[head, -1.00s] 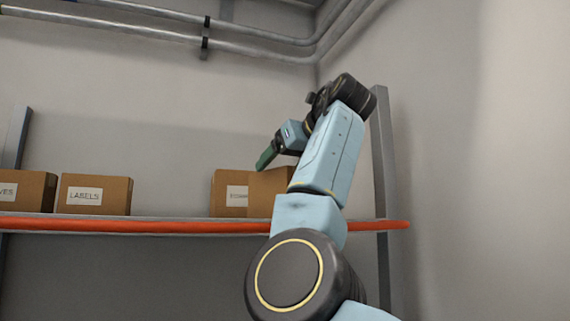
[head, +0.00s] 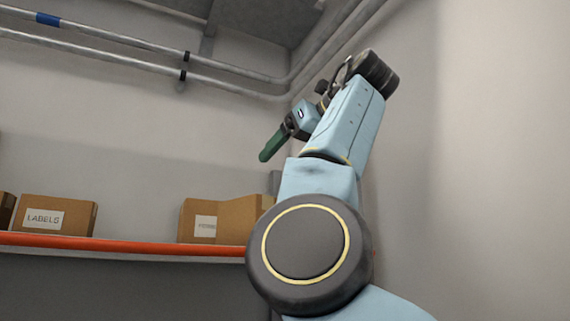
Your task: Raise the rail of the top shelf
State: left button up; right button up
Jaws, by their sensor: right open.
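The top shelf's rail is an orange-red bar (head: 120,244) along the shelf's front edge. It runs from the left edge of the head view until my right arm hides its right end. My right gripper (head: 269,148) has green fingers and points down and left. It is open and stands above the shelf, higher than the boxes, and appears apart from the rail. My left gripper is not in view.
Cardboard boxes stand on the shelf: one marked LABELS (head: 57,215), one (head: 215,219) partly behind my arm, and part of another (head: 6,209) at the left edge. Pipes (head: 130,44) run along the wall above. A bare wall (head: 480,160) is at right.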

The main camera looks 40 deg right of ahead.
aim_at(6, 238)
jog(key=u, duration=0.05)
jog(key=k, duration=1)
jog(key=z, duration=0.05)
